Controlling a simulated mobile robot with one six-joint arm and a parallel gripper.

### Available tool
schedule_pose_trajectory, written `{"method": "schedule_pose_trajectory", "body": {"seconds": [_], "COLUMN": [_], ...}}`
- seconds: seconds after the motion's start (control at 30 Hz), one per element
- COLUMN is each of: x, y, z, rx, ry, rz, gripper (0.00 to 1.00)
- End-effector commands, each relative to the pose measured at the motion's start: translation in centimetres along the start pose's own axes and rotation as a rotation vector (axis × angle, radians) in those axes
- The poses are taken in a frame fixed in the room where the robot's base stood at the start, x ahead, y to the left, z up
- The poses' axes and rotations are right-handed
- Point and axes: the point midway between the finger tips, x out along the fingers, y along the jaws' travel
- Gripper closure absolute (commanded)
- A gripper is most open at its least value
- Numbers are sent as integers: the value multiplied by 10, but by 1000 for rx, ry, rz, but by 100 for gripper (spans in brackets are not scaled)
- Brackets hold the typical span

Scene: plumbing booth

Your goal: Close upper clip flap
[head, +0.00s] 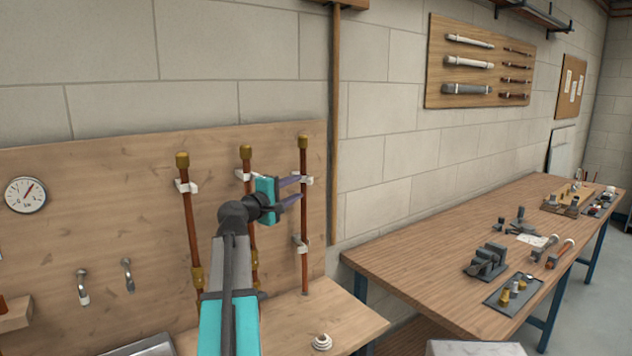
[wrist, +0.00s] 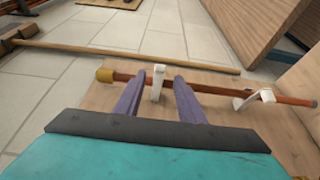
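The right copper pipe (head: 304,222), with a brass cap on top, stands upright against the wooden panel. Its upper white clip (head: 308,180) is beside my gripper (head: 299,188); a lower white clip (head: 301,245) holds the pipe further down. In the wrist view my gripper (wrist: 158,77) has its two purple fingers apart, one on each side of the upper clip's white piece (wrist: 157,86). I cannot tell whether the fingers touch it, or whether its flap is open. The lower clip (wrist: 257,99) shows further right in the wrist view, with white parts sticking out from the pipe.
Two more capped pipes, the left (head: 188,215) and the middle (head: 246,160), stand on the panel (head: 100,160), partly behind my arm. A gauge (head: 25,195) hangs at far left. A small white part (head: 322,342) lies on the bench. A workbench (head: 450,245) with tools stands right.

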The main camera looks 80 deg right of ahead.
Motion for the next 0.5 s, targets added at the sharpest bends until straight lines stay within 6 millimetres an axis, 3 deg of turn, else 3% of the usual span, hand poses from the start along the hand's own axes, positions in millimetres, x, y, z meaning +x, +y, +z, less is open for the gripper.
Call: {"method": "schedule_pose_trajectory", "body": {"seconds": [0.5], "x": [68], "y": [2], "z": [0], "rx": [-1], "ry": [-3], "rz": [-1], "gripper": [64]}}
